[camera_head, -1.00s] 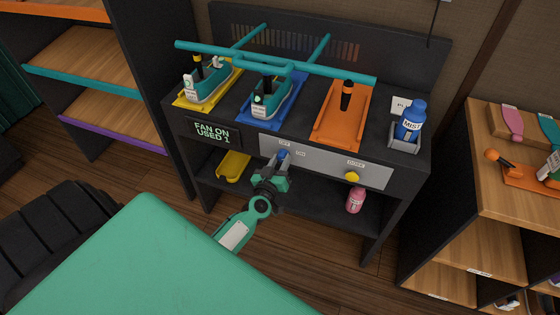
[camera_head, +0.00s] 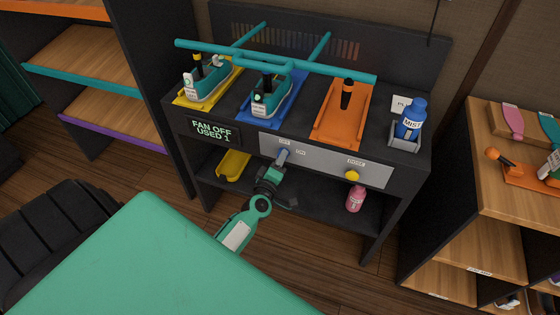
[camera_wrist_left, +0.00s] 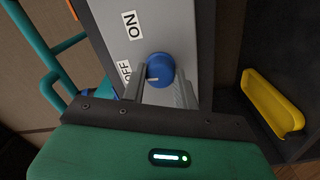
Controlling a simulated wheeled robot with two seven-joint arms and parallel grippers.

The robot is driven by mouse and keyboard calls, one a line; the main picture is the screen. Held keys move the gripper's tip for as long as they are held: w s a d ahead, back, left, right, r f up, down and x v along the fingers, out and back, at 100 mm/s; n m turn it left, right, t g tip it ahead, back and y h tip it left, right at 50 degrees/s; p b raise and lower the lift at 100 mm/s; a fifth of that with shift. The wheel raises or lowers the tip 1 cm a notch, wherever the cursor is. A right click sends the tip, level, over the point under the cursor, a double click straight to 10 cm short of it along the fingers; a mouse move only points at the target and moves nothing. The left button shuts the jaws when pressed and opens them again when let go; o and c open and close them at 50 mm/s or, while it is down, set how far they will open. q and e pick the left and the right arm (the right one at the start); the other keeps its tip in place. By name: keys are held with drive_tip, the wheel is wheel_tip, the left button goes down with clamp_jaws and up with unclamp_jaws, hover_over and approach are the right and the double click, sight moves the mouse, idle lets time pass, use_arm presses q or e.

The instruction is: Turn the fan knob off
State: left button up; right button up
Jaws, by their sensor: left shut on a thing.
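The blue fan knob (camera_head: 283,155) is on the grey front panel (camera_head: 320,168) of the black stand, by the OFF and ON labels. In the left wrist view the knob (camera_wrist_left: 160,70) is round and blue with a pale mark that points towards the OFF label (camera_wrist_left: 124,72). My left gripper (camera_head: 279,164) reaches it from below and in front. Its two fingers (camera_wrist_left: 160,90) are closed on the knob, one on each side. The display (camera_head: 211,130) reads "FAN OFF USED 1". My right gripper is not in view.
A yellow button (camera_head: 352,176) sits right of the knob on the panel. Shoes stand on the yellow tray (camera_head: 183,102) and blue tray (camera_head: 245,119); the orange tray (camera_head: 328,140) has a black-topped post. A blue bottle (camera_head: 411,120) stands at right, a pink bottle (camera_head: 356,199) below.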

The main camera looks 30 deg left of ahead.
use_arm(q)
drive_tip(key=shift+n, duration=0.5)
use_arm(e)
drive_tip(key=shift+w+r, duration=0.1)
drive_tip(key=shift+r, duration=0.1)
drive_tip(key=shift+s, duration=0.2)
use_arm(q)
drive_tip(key=o, duration=1)
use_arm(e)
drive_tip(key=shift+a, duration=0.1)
use_arm(q)
drive_tip(key=b+v, duration=0.1)
drive_tip(key=v, duration=1.2)
drive_tip(key=shift+s+d, duration=0.15)
drive_tip(key=shift+s, duration=0.2)
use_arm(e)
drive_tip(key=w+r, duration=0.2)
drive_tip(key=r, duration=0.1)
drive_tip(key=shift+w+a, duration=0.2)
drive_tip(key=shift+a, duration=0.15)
